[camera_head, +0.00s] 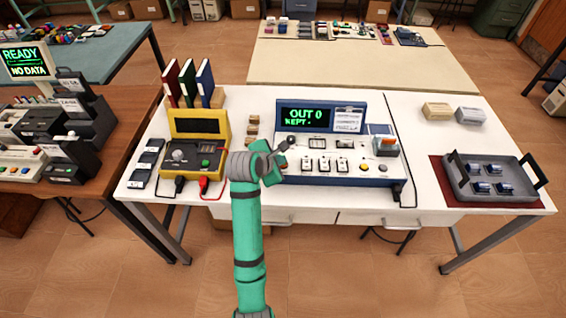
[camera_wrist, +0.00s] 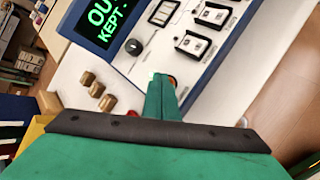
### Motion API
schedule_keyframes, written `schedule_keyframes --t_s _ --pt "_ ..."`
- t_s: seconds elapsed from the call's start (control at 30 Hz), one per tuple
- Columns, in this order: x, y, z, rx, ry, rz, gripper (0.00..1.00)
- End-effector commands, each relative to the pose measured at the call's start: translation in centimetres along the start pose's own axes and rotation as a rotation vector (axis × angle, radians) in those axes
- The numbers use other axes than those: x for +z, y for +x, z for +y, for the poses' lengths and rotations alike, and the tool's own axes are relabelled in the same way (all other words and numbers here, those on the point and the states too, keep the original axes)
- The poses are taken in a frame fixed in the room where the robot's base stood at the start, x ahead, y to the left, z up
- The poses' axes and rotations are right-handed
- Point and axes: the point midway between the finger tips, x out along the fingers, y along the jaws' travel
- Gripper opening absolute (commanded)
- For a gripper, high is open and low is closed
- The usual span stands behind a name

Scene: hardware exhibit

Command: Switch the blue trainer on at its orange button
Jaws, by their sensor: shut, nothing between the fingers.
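The blue trainer (camera_head: 340,181) stands on the white table, with a blue rim, a white panel and a lit screen (camera_head: 307,117) reading "OUT 0" and "KEPT". Its panel also shows in the wrist view (camera_wrist: 205,68). My gripper (camera_head: 279,168) is shut and empty at the panel's front left corner. In the wrist view the green fingertips (camera_wrist: 162,80) overlap the orange button (camera_wrist: 172,81), of which only a sliver shows beside them. I cannot tell whether they touch it. In the head view my gripper largely hides that corner.
A dark knob (camera_wrist: 133,46) and several white switches (camera_head: 323,164) are close to my gripper on the panel. A yellow instrument (camera_head: 198,125) stands to the left, with small brass-coloured blocks (camera_head: 252,130) between. A grey tray (camera_head: 487,165) is at the right. White table is clear between trainer and tray.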

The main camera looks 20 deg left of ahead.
Motion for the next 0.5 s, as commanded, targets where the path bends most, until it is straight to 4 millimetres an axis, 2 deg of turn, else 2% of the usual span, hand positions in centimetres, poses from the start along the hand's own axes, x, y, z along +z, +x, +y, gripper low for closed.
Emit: schedule_keyframes --t_s 0.5 --pt "0.51 -0.65 0.5 0.0 0.0 0.0 0.0"
